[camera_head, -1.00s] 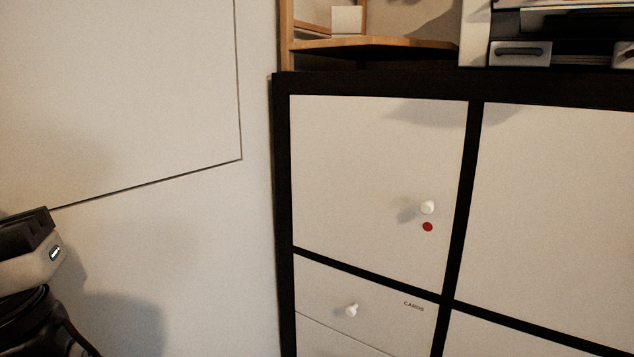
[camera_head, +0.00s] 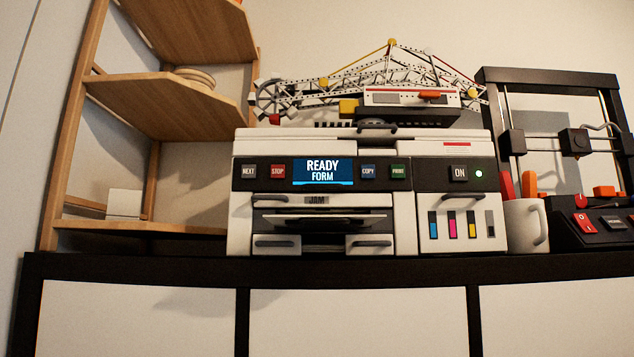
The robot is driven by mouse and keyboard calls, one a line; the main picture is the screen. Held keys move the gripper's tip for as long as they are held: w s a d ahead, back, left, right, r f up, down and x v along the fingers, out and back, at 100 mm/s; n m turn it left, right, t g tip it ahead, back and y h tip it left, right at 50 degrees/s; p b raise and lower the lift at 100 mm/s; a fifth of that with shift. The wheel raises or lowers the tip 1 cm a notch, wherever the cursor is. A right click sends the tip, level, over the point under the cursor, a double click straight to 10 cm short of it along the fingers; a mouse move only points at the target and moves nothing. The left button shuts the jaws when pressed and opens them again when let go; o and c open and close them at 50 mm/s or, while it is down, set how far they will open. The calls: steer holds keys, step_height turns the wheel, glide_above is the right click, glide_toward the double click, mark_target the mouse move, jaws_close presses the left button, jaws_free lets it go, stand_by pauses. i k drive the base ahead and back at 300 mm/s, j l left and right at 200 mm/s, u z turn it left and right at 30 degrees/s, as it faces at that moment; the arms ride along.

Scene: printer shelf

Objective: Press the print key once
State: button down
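The printer (camera_head: 325,215) stands on top of the black-framed cabinet, in the middle of the head view. The screen (camera_head: 323,172) reads "READY FORM". A grey NEXT key (camera_head: 249,171) and a red STOP key (camera_head: 278,171) are left of the screen. An ON key (camera_head: 459,174) has a lit green light beside it. My gripper is not in view.
A wooden corner shelf (camera_head: 150,105) stands left of the printer. A white mug (camera_head: 526,226) and a black-framed machine (camera_head: 548,75) stand to the right. A toy crane model (camera_head: 370,85) lies on top of the printer. The space before the panel looks clear.

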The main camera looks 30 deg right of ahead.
mark_target(398, 172)
steer(key=z, duration=1.25)
